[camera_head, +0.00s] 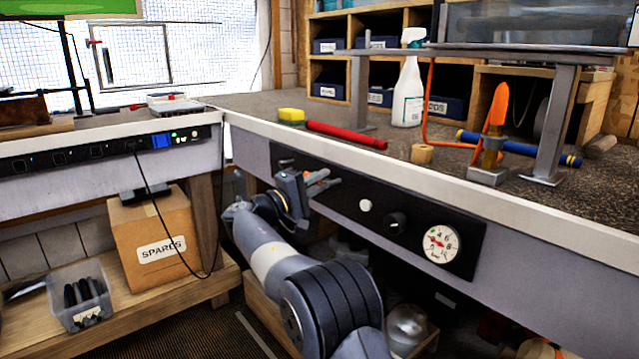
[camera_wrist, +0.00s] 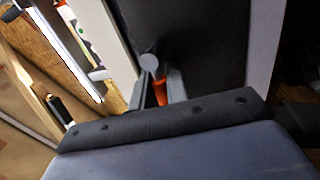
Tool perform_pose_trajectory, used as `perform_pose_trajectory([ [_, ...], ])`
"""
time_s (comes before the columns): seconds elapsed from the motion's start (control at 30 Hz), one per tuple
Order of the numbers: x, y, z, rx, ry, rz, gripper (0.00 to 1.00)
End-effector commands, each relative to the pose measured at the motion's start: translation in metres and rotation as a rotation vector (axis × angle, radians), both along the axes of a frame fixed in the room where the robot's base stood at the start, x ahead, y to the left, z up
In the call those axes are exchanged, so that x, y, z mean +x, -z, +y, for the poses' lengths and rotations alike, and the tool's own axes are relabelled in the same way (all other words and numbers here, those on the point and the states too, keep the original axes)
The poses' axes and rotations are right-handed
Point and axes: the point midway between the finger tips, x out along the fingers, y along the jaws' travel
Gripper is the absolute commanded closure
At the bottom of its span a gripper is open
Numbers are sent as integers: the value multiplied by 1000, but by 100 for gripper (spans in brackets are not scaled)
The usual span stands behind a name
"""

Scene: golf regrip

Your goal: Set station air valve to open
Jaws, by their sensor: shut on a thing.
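The black panel (camera_head: 345,209) is set in the front face of the right workbench. My gripper (camera_head: 316,184) is at the left part of this panel, shut on the orange-red handle of the air valve (camera_head: 318,175). In the wrist view my gripper (camera_wrist: 161,86) has its two grey fingers on either side of the orange handle (camera_wrist: 161,93), with a round grey end (camera_wrist: 150,62) just beyond them. The fingers and my wrist hide much of the valve, so its exact angle is not clear. The pressure gauge (camera_head: 440,244) is at the panel's right end.
A white button (camera_head: 365,205) and a black knob (camera_head: 395,223) sit between the valve and the gauge. The bench edge overhangs just above my gripper. A low shelf with a SPARES box (camera_head: 155,240) is left of my arm. A crate and a metal canister are below the bench.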

Motion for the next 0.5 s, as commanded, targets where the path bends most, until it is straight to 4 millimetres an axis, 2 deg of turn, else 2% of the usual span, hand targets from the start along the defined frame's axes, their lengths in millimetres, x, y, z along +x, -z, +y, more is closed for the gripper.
perform_pose_trajectory([
  [0.33,0,1,-1,4,2,-2,100],
  [0.37,0,1,-1,4,2,-2,84],
  [0.5,0,1,0,4,1,-2,73],
])
